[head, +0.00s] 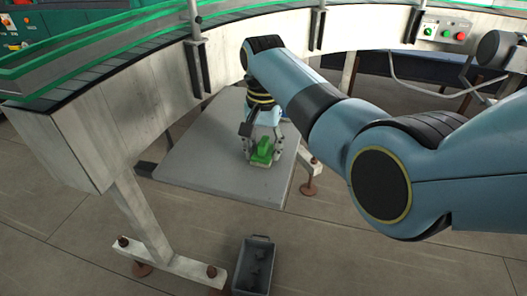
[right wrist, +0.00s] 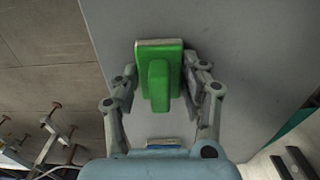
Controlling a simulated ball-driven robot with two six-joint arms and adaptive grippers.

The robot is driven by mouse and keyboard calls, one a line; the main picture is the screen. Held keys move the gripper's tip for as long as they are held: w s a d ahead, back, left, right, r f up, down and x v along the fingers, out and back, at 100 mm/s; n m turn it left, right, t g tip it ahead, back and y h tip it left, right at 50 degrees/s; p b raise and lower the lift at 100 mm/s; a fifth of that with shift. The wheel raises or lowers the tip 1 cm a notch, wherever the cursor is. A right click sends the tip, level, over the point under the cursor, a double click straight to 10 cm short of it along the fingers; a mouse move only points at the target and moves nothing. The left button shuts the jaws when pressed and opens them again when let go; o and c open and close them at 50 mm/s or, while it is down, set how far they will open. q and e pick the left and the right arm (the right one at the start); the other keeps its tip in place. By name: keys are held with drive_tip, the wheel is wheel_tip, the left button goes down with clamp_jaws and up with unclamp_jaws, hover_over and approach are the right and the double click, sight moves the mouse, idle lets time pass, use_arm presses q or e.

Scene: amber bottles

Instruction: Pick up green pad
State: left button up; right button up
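The green pad (head: 262,152) is a bright green block with a raised green grip on a pale base. It lies on the grey tabletop (head: 205,160) under my right gripper (head: 262,142). In the right wrist view the pad (right wrist: 158,75) sits upper middle, between the two fingers of the right gripper (right wrist: 160,82). The fingers are spread, one along each side of the pad, very close to its edges; I cannot tell whether they touch it. My left gripper is not in view.
A dark grey bin (head: 254,266) with small dark items stands on the floor in front. A curved conveyor (head: 115,120) with green rails runs behind the table. A control box with buttons (head: 445,31) is at the back right. The left part of the tabletop is clear.

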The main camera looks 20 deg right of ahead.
sight(263, 140)
drive_tip(key=c, duration=0.6)
drive_tip(key=shift+o, duration=0.2)
drive_tip(key=shift+r, duration=0.6)
wheel_tip(263, 140, up, 3)
drive_tip(key=shift+r+p, duration=0.1)
drive_tip(key=shift+p, duration=0.3)
drive_tip(key=s+d+r+p, duration=0.2)
drive_tip(key=s+d+r, duration=0.4)
drive_tip(key=s+d, duration=0.2)
drive_tip(key=shift+s+r+p, duration=0.3)
drive_tip(key=shift+p, duration=0.05)
